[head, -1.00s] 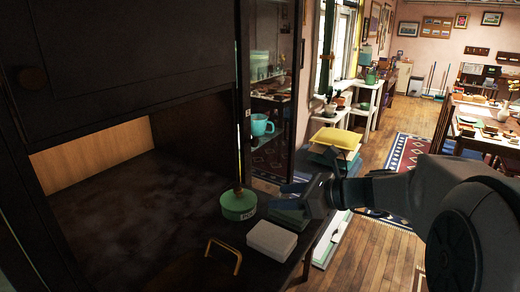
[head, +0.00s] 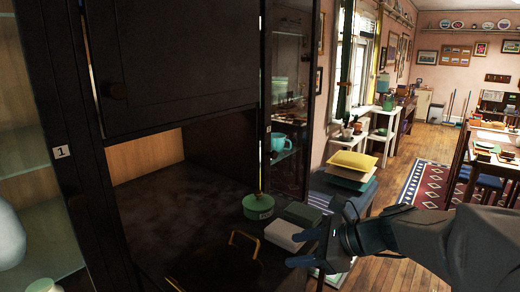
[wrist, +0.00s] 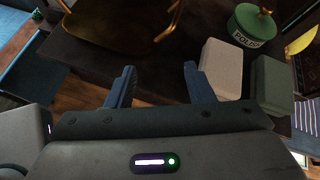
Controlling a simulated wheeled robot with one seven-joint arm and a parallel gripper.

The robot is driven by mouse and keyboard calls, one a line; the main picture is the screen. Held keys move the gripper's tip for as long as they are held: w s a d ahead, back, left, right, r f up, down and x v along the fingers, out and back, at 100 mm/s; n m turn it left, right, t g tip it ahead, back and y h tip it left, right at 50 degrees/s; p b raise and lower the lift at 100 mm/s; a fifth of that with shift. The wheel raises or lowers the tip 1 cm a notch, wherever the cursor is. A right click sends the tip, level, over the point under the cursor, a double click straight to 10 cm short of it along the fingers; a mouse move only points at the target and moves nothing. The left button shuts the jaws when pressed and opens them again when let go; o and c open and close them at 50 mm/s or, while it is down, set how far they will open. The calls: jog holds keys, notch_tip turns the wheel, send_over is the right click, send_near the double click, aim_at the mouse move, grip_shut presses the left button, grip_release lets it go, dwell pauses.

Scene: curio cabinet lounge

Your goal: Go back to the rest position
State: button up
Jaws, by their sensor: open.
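My gripper (head: 318,234) is open and empty at the right front edge of the dark cabinet's shelf (head: 185,215). In the wrist view its two blue fingers (wrist: 158,82) stand apart with nothing between them. A green lidded tin (head: 258,206) with a label sits on the shelf, left of my gripper. A pale block (head: 284,235) and a dark green block (head: 301,214) lie beside the tin, close to my gripper but apart from its fingers. The tin also shows in the wrist view (wrist: 252,22).
A brass-coloured frame-like object (head: 245,243) stands at the shelf's front. A glass cabinet door (head: 293,100) stands at the right, with a turquoise mug (head: 281,143) seen near it. Stacked cushions (head: 353,161) lie beyond. Open wooden floor (head: 385,270) is to the right.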

jog(key=s+d+f+n+g+h, duration=0.1)
jog(key=s+d+f+n+h, duration=0.2)
jog(key=s+n, duration=0.4)
jog(key=s+d+f+n+g+h, duration=0.1)
jog(key=s+d+f+n+h, duration=0.2)
jog(key=n, duration=1)
jog(key=shift+s+d+f+h, duration=0.15)
jog(key=shift+s+f+h, duration=0.8)
jog(key=shift+s+h, duration=1.25)
